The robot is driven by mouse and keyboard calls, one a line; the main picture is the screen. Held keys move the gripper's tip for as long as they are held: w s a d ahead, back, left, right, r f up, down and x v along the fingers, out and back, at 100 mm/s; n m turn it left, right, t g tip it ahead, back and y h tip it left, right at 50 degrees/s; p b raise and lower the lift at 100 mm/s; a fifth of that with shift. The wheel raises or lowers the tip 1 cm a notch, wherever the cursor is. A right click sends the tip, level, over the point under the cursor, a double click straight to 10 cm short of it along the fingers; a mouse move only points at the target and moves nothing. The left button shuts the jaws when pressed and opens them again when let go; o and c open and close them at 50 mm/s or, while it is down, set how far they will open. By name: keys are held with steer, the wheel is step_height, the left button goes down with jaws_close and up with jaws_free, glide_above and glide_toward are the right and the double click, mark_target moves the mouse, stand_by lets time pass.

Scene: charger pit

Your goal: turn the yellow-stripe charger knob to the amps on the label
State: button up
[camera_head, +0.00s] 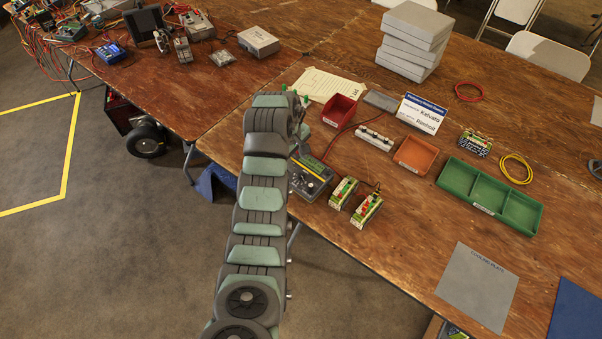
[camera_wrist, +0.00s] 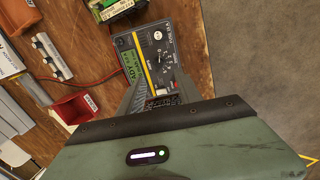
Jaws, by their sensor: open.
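The dark grey charger (camera_head: 312,180) stands near the table's front edge, partly hidden by my arm in the head view. In the wrist view, the charger (camera_wrist: 175,45) shows a yellow stripe, a green display panel (camera_wrist: 131,63) and a dial face (camera_wrist: 162,62) with white markings. The small print is too small to read. My gripper (camera_wrist: 156,96) is open at the charger's lower end in that picture, with a finger on either side of the dial's lower area. The fingers hide part of it, and I cannot tell whether they touch the knob.
Two battery packs (camera_head: 367,209) stand right of the charger. A red lead (camera_wrist: 98,81) runs from the charger.

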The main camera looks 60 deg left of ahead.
mark_target(301, 175)
steer(key=f, duration=0.3)
steer(key=w+f, duration=0.1)
steer(key=f, duration=0.4)
steer(key=shift+w+a+f+b, duration=0.3)
steer(key=shift+b, duration=0.05)
steer(key=shift+c, duration=0.3)
jaws_close()
